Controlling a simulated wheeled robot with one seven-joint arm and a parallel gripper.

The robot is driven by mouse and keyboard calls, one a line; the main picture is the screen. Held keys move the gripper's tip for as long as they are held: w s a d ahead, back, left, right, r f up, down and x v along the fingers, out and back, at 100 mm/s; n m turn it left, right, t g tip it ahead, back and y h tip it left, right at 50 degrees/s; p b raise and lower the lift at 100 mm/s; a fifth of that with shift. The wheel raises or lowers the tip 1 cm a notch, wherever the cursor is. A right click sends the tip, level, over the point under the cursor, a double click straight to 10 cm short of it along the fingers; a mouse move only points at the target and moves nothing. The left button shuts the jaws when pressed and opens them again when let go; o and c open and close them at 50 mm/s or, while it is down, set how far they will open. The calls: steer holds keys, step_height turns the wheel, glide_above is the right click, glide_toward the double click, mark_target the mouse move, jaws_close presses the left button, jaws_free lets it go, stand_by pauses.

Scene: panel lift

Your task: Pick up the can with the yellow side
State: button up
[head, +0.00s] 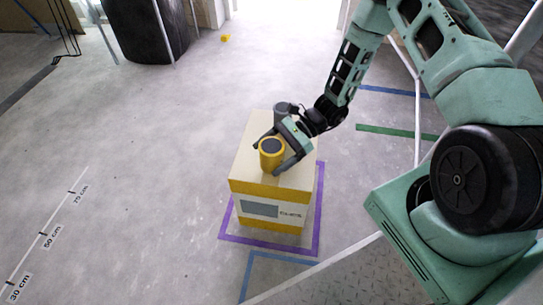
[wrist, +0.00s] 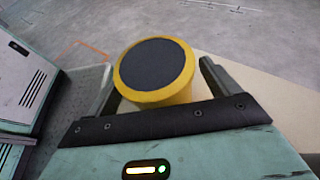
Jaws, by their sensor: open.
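The can with the yellow side (head: 271,158) stands upright on top of a cream and yellow box, near its front. It has a dark round top with a yellow rim. In the wrist view the yellow can (wrist: 155,72) sits between my two fingers, close in front of the palm. My gripper (head: 265,158) is open around the can, with one finger on each side. I cannot tell whether either finger touches it. A grey can (head: 283,108) stands farther back on the box, partly hidden behind my gripper.
The box (head: 243,170) stands on the grey floor inside a purple tape outline (head: 318,215). A small yellow thing (head: 225,38) lies far back on the floor. A dark cylinder (head: 148,30) stands at the back left. The floor left of the box is clear.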

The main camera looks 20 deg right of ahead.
steer(key=c, duration=1.3)
steer(key=shift+o, duration=0.2)
steer(key=shift+r, duration=0.1)
